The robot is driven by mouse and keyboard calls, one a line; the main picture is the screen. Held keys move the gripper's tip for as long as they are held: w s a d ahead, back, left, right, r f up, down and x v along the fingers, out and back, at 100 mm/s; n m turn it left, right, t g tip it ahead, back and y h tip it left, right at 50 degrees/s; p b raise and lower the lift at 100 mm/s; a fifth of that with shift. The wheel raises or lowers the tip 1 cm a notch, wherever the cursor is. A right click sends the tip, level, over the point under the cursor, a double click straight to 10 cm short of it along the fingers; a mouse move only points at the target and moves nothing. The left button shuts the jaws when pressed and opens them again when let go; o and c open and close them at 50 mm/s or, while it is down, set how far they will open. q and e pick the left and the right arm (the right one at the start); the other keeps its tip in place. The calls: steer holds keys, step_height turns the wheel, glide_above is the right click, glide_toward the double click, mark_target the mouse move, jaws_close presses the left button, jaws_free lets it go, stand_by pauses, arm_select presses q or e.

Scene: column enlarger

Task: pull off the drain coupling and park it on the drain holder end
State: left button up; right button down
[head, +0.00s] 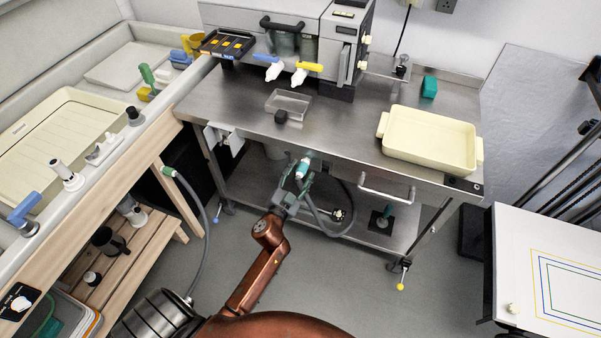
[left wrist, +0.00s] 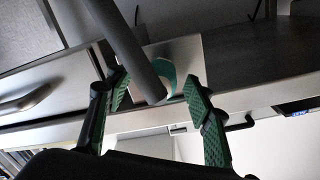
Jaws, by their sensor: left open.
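The drain coupling (head: 302,169), teal and white, shows at the front edge of the steel table. My left gripper (head: 298,177) is open there, its fingers to either side of the coupling. In the left wrist view, a grey hose (left wrist: 128,48) runs down between the open fingers (left wrist: 158,98), and a teal ring (left wrist: 191,82) shows behind it. I cannot tell whether the fingers touch the coupling. A grey hose (head: 322,222) hangs in a loop below the gripper.
The steel table (head: 350,135) carries a cream tray (head: 430,138) and a clear box (head: 288,103). A towel bar (head: 386,192) juts from its front, right of my gripper. Another hose (head: 205,225) with a green end hangs from the sink bench at left. The floor in front is clear.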

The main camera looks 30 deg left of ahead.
arm_select(q)
steer(key=shift+o, duration=0.6)
steer(key=shift+s, duration=0.15)
steer(key=shift+s+d+p, duration=0.2)
steer(key=shift+s, duration=0.7)
steer(key=shift+s+d+p, duration=0.2)
steer(key=shift+s, duration=0.7)
steer(key=shift+s+r, duration=0.1)
steer(key=shift+s, duration=0.15)
steer(key=shift+s, duration=0.15)
glide_toward(297, 179)
steer(key=shift+w, duration=0.4)
